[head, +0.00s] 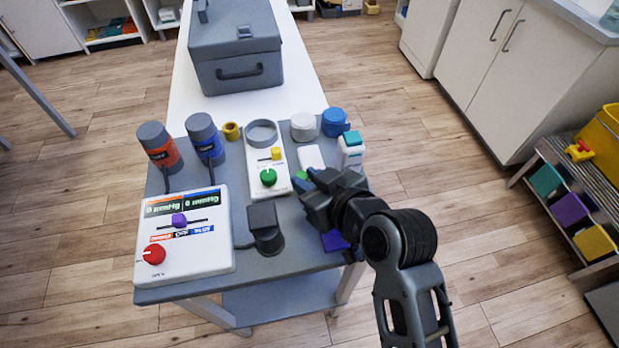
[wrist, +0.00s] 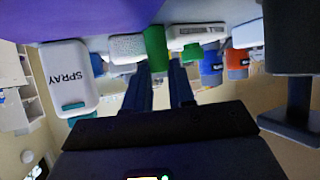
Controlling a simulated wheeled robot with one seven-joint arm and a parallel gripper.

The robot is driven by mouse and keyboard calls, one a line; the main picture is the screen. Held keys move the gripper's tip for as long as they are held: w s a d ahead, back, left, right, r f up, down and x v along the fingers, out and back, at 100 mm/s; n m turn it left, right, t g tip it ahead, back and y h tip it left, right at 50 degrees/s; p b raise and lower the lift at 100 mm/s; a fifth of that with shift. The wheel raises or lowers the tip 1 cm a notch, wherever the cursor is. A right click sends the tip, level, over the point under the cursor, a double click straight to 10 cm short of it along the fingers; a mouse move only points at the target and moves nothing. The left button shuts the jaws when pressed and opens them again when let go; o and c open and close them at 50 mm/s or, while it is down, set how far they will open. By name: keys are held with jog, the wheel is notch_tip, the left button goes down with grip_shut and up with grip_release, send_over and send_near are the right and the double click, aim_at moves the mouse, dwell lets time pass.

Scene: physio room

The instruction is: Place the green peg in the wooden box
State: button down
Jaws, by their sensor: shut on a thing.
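My gripper (head: 302,188) is over the right part of the grey table top, shut on the green peg. Only a small bit of the peg (head: 302,175) shows in the head view, beside the fingertips. In the wrist view, the peg (wrist: 155,48) stands at the tips of the two dark fingers (wrist: 166,75). The fingers hide part of it. I cannot make out a wooden box in either view.
Near my gripper are a white spray bottle (head: 350,150), a white control box with a green knob (head: 282,183), a black block (head: 265,228) and a purple thing (head: 334,241). A grey toolbox (head: 238,70) stands behind. Shelves with coloured bins (head: 570,210) are at right.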

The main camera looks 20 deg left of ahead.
jog(key=shift+f, duration=0.2)
jog(key=c, duration=1)
grip_release()
jog(key=shift+r, duration=0.1)
jog(key=shift+o, duration=0.2)
jog(key=shift+r, duration=0.2)
jog(key=v, duration=1.2)
jog(key=shift+b, duration=0.45)
jog(key=shift+d+f, duration=0.1)
jog(key=shift+f, duration=0.05)
